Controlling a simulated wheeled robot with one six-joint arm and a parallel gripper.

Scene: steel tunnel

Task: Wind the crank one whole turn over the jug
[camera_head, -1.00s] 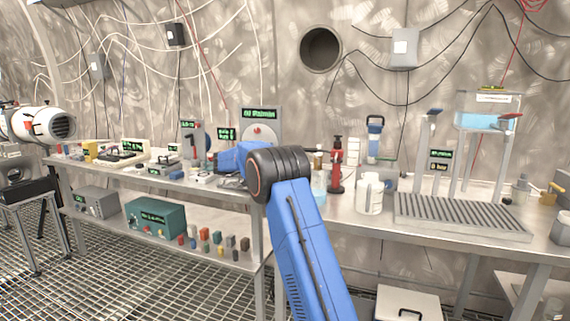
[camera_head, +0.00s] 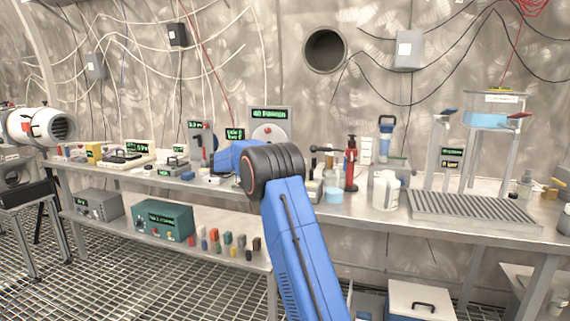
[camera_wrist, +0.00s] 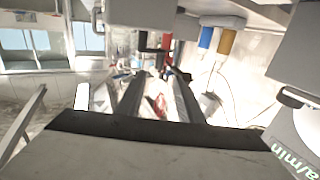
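A white jug (camera_head: 386,190) stands on the right bench, left of the ribbed tray. A red upright device (camera_head: 351,163) stands left of it, with a dark bar and knob (camera_head: 322,149) reaching left from near its top; I cannot tell whether this is the crank. A blue cup (camera_head: 333,195) stands below it. In the head view my arm hides my gripper. In the wrist view my gripper (camera_wrist: 157,98) shows two dark fingers apart, with nothing clearly held between them. Red and black parts (camera_wrist: 165,45) show beyond the fingertips; I cannot identify them surely.
A ribbed tray (camera_head: 470,207) and a blue water tank (camera_head: 490,121) are on the right. A grey panel with a green display (camera_head: 270,125) stands behind my arm. Several small instruments crowd the left bench. Coloured blocks (camera_head: 228,238) sit on the lower shelf.

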